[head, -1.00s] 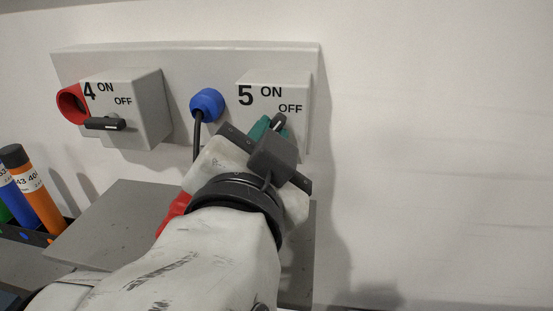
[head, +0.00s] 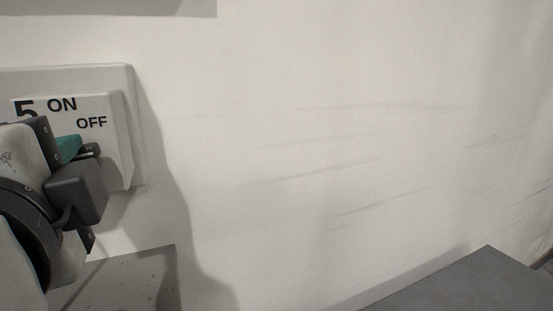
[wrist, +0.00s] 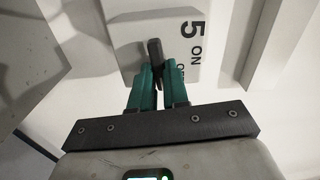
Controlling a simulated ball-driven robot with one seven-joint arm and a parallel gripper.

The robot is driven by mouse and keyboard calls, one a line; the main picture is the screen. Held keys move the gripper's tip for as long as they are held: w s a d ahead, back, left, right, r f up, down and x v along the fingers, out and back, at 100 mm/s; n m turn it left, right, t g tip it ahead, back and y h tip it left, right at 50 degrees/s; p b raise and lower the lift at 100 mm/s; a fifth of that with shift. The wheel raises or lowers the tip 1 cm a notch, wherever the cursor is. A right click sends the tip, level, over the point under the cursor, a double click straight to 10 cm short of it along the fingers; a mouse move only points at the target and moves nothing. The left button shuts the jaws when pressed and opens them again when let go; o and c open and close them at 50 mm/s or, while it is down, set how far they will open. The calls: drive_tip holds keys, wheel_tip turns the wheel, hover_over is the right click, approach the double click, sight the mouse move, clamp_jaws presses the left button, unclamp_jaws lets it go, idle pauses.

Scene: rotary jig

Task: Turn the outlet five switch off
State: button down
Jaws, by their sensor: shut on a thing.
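The grey outlet five box (head: 112,165) is at the left of the head view, marked 5, ON and OFF. In the wrist view the same box (wrist: 128,35) is at the top centre, its lettering turned sideways. The dark switch handle (wrist: 154,48) stands up between the green fingertips of my gripper (wrist: 157,80), which are shut on it. In the head view my gripper (head: 70,148) covers the lower front of the box and most of the switch. I cannot tell exactly which mark the handle points at.
The box sits on a pale back panel (head: 138,150) on the wall. A grey surface (head: 135,280) lies below it, and another grey top (head: 450,285) is at the lower right. The wall (head: 300,150) between is bare.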

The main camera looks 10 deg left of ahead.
drive_tip(key=shift+f+m+b, duration=0.1)
drive_tip(key=shift+m+b, duration=0.25)
drive_tip(key=shift+m, duration=0.35)
drive_tip(key=c, duration=1.1)
unclamp_jaws()
drive_tip(key=v, duration=1)
drive_tip(key=shift+s+d, duration=0.2)
drive_tip(key=shift+s, duration=0.15)
